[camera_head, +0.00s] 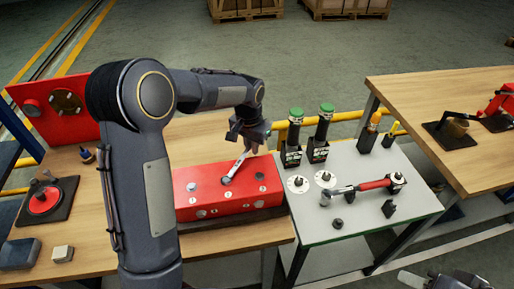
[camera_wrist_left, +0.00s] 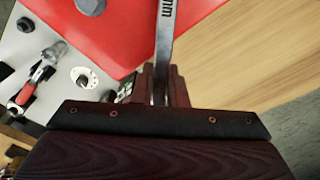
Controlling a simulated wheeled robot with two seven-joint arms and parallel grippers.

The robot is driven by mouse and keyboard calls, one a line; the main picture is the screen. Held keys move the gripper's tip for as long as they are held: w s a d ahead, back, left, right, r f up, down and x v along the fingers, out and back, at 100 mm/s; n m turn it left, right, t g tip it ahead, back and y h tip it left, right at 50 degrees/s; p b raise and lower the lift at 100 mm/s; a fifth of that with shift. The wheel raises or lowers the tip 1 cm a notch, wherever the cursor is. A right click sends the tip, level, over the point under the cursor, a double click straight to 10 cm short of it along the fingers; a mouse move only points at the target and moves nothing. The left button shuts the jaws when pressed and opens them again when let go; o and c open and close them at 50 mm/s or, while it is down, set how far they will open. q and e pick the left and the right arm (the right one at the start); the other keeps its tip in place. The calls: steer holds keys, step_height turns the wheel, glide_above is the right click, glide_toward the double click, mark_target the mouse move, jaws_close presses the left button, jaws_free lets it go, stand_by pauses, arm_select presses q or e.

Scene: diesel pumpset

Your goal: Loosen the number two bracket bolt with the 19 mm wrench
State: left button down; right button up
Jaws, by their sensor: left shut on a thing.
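The red bracket block (camera_head: 228,203) sits at the front right of the left wooden bench, with bolts along its top and numbers on it. My left gripper (camera_head: 250,135) is above the block and shut on the silver wrench (camera_head: 236,167). The wrench slopes down to the middle bolt area (camera_head: 226,181); its head hides that bolt, and I cannot tell if it is seated. In the left wrist view the wrench (camera_wrist_left: 166,35) runs up from my fingers with "mm" legible; the size number is not. A grey part, probably my right gripper (camera_head: 445,282), is cut off at the bottom edge.
A red valve wheel (camera_head: 45,200) stands at the far left. Another wooden bench (camera_head: 420,95) is at the right.

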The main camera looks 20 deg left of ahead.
stand_by(0.3)
arm_select(q)
steer(key=shift+r+p, duration=0.5)
steer(key=shift+r, duration=0.05)
steer(key=shift+s+d+r+m, duration=0.1)
steer(key=shift+s+d+m, duration=0.05)
steer(key=shift+d+m, duration=0.3)
steer(key=shift+s+d+m, duration=0.15)
steer(key=shift+d+m, duration=0.2)
steer(key=shift+d, duration=0.15)
steer(key=shift+s+d+m, duration=0.25)
steer(key=shift+d+m, duration=0.25)
steer(key=shift+s+d+m, duration=0.2)
steer(key=shift+d+m, duration=0.3)
steer(key=shift+s+d+m, duration=0.7)
steer(key=shift+d+m, duration=0.2)
steer(key=shift+m, duration=0.1)
steer(key=shift+s+d+m+h, duration=0.15)
steer(key=shift+s+d+m, duration=0.45)
steer(key=shift+s+m, duration=0.25)
steer(key=shift+s+d+m+h, duration=0.15)
steer(key=shift+s+d+m, duration=0.45)
steer(key=shift+m, duration=0.35)
